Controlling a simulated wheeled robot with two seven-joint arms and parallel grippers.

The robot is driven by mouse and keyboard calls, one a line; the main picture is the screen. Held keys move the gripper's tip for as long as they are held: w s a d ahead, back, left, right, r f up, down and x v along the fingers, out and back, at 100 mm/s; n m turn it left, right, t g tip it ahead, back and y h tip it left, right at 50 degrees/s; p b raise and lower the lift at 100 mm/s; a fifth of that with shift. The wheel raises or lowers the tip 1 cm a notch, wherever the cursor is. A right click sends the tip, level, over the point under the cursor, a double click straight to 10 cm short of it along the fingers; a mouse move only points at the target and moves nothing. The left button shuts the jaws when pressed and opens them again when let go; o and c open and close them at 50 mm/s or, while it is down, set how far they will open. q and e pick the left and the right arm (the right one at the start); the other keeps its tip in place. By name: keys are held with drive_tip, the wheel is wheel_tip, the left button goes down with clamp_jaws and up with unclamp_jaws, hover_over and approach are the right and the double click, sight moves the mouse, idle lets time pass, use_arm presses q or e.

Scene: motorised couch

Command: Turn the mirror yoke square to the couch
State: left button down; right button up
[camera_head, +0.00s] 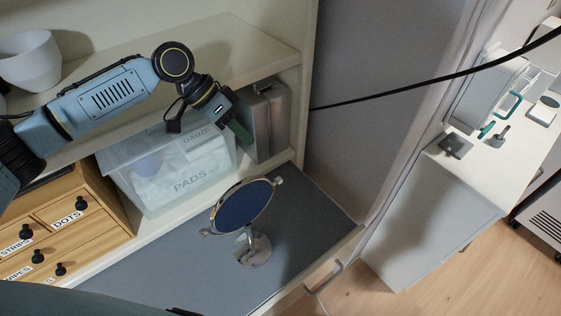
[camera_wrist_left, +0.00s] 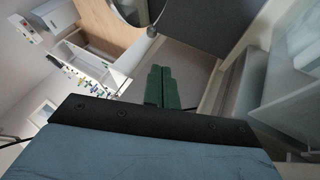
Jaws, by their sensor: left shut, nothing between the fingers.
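The mirror (camera_head: 243,205) is a dark blue round face in a silver rim. It sits tilted in its yoke, with a knob (camera_head: 279,181) at its upper right and another pivot (camera_head: 205,232) at its lower left. Its round silver base (camera_head: 254,250) stands on a dark grey surface. My left gripper (camera_head: 243,134) is above and behind the mirror, apart from it, with green fingers shut and empty. The shut fingers also show in the left wrist view (camera_wrist_left: 161,88), where part of a rounded rim and a knob (camera_wrist_left: 152,32) appear at the top. I cannot make out the couch for certain.
A clear bin (camera_head: 170,175) labelled GAUZE and PADS and a grey case (camera_head: 266,122) stand behind the mirror. A wooden drawer unit (camera_head: 65,228) is at the left. A white bowl (camera_head: 30,62) is on the upper shelf. The grey surface (camera_head: 165,275) left of the base is clear.

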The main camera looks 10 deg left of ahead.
use_arm(q)
drive_tip(key=x, duration=1)
drive_tip(key=shift+s+a+f+p, duration=0.35)
drive_tip(key=shift+s+p, duration=0.1)
drive_tip(key=shift+s, duration=0.05)
use_arm(e)
drive_tip(key=shift+w+r, duration=0.1)
drive_tip(key=shift+r, duration=0.4)
